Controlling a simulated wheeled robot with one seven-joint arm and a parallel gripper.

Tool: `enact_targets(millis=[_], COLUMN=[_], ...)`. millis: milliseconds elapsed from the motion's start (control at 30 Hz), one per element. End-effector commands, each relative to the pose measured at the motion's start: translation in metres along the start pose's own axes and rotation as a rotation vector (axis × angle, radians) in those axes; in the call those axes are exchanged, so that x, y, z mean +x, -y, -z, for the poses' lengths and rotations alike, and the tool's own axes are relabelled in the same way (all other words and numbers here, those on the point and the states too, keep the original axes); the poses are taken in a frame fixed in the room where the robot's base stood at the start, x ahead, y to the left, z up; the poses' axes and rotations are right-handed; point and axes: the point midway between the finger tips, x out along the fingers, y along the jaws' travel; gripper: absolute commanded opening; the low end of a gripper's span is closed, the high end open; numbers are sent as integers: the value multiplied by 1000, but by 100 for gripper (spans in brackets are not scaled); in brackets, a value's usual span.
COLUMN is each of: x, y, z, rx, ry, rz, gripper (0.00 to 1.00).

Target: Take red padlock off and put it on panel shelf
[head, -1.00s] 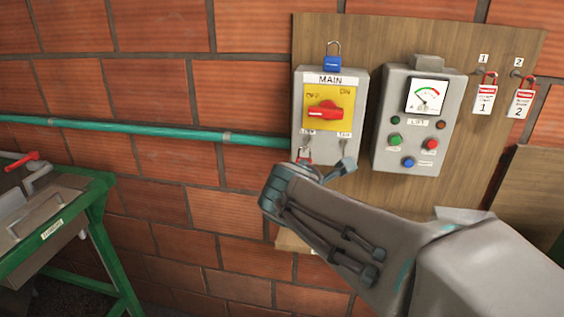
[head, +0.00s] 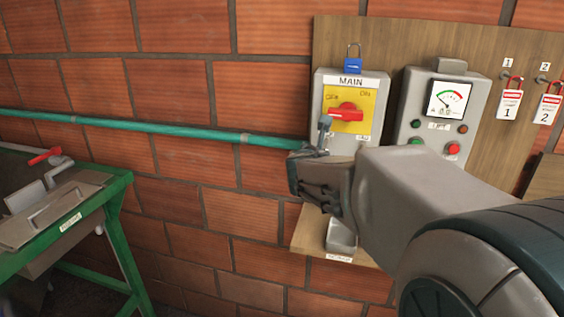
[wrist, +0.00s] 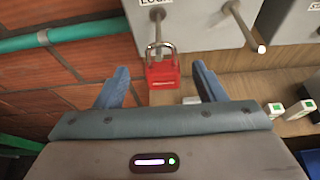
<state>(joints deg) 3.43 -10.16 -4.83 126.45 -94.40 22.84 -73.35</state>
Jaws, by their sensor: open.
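The wooden panel shelf (head: 308,239) juts out below, partly covered by my arm.
A second peg (wrist: 245,26) sticks out right of the padlock. A grey tray (head: 341,236) is on the shelf. Small green-and-white items (wrist: 300,109) lie at right. A teal pipe (head: 180,126) runs along the brick wall.

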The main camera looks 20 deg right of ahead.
Motion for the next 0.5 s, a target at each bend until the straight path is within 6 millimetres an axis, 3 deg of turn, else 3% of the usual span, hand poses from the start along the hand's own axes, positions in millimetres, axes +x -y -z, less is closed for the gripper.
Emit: enact_targets(millis=[167,500], x=[10,51], y=[1,1], z=[2,7], rx=[-1,-1], ry=[-1,-1], rz=[2,1], gripper=[64,64])
